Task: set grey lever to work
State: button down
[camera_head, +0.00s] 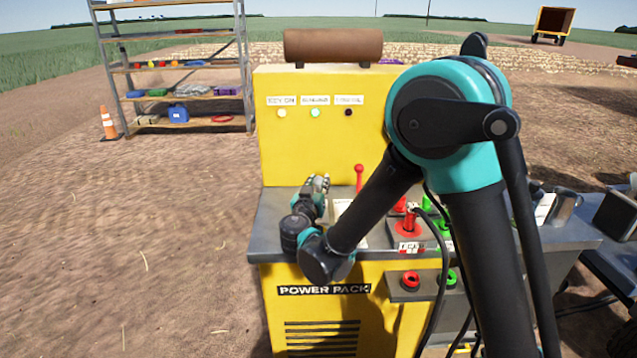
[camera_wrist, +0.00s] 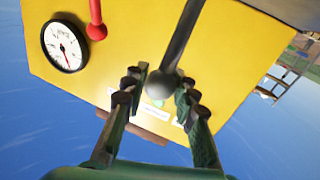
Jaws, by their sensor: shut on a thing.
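The grey lever (camera_wrist: 183,35) shows in the wrist view as a dark grey rod ending in a round knob. My gripper (camera_wrist: 161,78) has its two fingers on either side of the knob, shut on it. In the head view my gripper (camera_head: 319,184) is over the left part of the yellow power pack's grey top (camera_head: 270,215); the grey lever is hard to make out there. A red lever (camera_head: 359,178) stands upright to the right of my gripper, and it also shows in the wrist view (camera_wrist: 96,28), apart from my fingers.
A round white gauge (camera_wrist: 63,46) is on the yellow panel. Three labelled lamps (camera_head: 315,113) sit on the upper panel. Red and green connectors (camera_head: 408,222) with black cables stand right of my forearm. A shelf rack (camera_head: 178,123) stands behind left.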

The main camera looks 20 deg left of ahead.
dwell(0.3)
jog(key=shift+w+a+r+g+h, duration=0.15)
jog(key=shift+w+a+g, duration=0.05)
jog(key=shift+w+g, duration=0.3)
jog(key=shift+w+a+r+g+h, duration=0.15)
jog(key=shift+w+g, duration=0.25)
jog(key=shift+w, duration=0.05)
jog(key=w+a+n+g, duration=0.1)
jog(key=w+a+g, duration=0.1)
jog(key=w, duration=0.3)
jog(key=shift+w+a+f+g+h, duration=0.25)
jog(key=shift+f+g+h, duration=0.1)
jog(key=shift+g, duration=0.45)
jog(key=c, duration=1.2)
grip_release()
